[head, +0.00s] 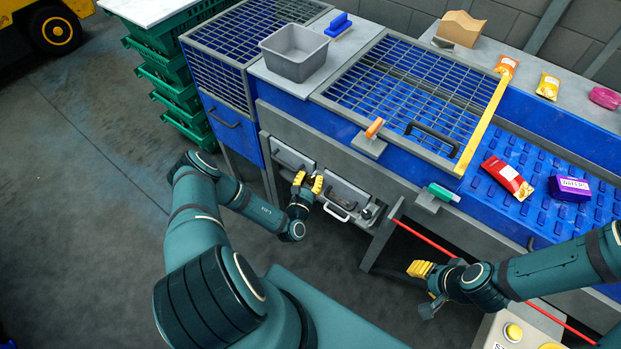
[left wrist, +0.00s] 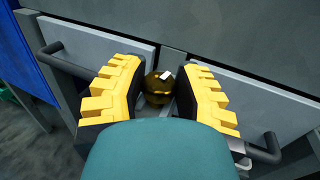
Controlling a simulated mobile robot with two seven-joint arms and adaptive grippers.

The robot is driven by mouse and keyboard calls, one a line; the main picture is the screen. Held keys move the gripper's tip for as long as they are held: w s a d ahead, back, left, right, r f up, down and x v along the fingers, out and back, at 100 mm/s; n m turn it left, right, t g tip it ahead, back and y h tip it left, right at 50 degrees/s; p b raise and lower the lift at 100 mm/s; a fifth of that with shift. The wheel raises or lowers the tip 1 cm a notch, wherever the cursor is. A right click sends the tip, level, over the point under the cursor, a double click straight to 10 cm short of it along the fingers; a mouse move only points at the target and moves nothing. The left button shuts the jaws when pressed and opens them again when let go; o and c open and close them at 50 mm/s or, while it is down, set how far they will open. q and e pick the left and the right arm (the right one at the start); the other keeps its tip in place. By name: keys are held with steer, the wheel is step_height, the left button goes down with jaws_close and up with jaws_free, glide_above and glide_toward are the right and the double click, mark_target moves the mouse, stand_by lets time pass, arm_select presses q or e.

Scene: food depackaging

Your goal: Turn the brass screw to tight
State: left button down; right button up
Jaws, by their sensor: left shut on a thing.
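The brass screw (left wrist: 158,90) is a round golden knob with a small white mark on its top edge. It sits at the gap between two grey drawer fronts in the left wrist view. My left gripper (left wrist: 160,98) has its yellow ridged fingers on both sides of the knob and is shut on it. In the head view my left gripper (head: 309,184) is at the machine's lower front and hides the screw. My right gripper (head: 425,285) hangs apart from the machine, at the lower right. Its finger gap is unclear.
Drawers with handles (head: 340,212) flank the screw. Above are a mesh guard (head: 410,95), an orange latch (head: 374,128) and a green latch (head: 443,192). A blue conveyor (head: 500,185) carries a red packet (head: 507,177) and a purple box (head: 570,187). A red bar (head: 430,238) slants near my right arm.

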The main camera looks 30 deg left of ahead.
arm_select(q)
steer(key=shift+h, duration=0.3)
steer(key=shift+m+h, duration=0.9)
steer(key=m+h+b, duration=0.1)
steer(key=h, duration=0.1)
steer(key=shift+a+m+t+h, duration=0.1)
steer(key=shift+m+t+h, duration=0.2)
steer(key=shift+h, duration=0.1)
steer(key=m+h+b, duration=0.2)
steer(key=h, duration=0.2)
steer(key=shift+f+m, duration=0.15)
steer(key=shift+m, duration=0.25)
steer(key=m+g+h+b, duration=0.1)
steer(key=m+h+b, duration=0.1)
steer(key=h, duration=0.1)
steer(key=m+g+h+b, duration=0.2)
steer(key=h+b, duration=0.1)
steer(key=shift+g, duration=0.3)
steer(key=shift+m+g+h+b, duration=1.15)
steer(key=shift+m+g+h, duration=0.55)
steer(key=shift+g+h, duration=0.15)
steer(key=c, duration=0.6)
jaws_free()
